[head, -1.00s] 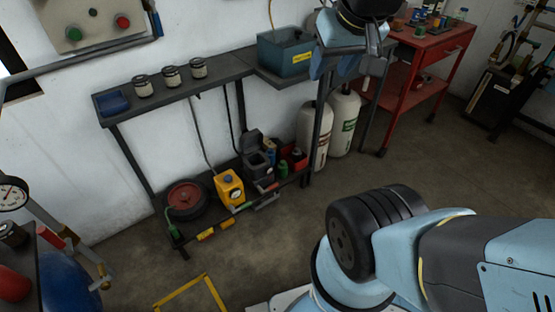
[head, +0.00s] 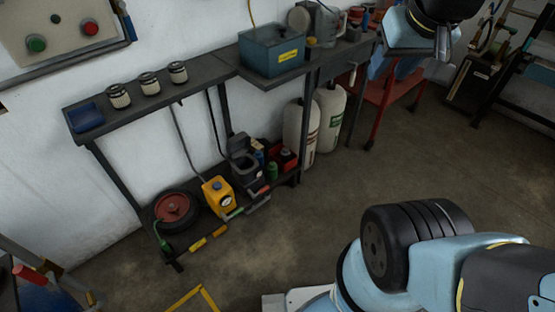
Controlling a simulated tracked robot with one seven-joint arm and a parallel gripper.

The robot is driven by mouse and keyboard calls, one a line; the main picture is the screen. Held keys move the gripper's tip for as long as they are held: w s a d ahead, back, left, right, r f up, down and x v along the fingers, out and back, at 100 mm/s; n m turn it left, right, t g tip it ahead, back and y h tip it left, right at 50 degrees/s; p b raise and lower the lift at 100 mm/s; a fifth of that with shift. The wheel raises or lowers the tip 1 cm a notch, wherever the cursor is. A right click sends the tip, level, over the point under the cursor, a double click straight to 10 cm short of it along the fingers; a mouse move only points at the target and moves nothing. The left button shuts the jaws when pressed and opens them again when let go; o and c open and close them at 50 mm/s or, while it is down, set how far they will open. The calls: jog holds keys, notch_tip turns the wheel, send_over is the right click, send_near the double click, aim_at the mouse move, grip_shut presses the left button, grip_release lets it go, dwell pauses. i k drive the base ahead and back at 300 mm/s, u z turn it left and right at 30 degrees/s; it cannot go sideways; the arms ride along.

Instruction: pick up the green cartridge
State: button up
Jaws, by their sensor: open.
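A small green cylinder (head: 272,170), which looks like the green cartridge, stands on the low shelf in the head view. It is between the dark grey open case and the red bin. It is small in the picture, so its details are unclear. My gripper (head: 443,43) is at the upper right, pointing down. It is open, with nothing seen between its fingers. It is well apart from the green cylinder, to its right and higher in the picture.
The low shelf also holds a yellow meter (head: 218,195), a dark grey case (head: 243,166), a red bin (head: 288,158) and a red reel (head: 174,208). The upper shelf (head: 203,76) overhangs behind, with jars and a teal box (head: 270,54). Gas cylinders (head: 329,115) stand right. The floor in front is clear.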

aim_at(272, 168)
jog(key=u, duration=0.05)
jog(key=k, duration=1.3)
jog(key=u, duration=0.5)
jog(key=i, duration=1.75)
jog(key=z, duration=0.05)
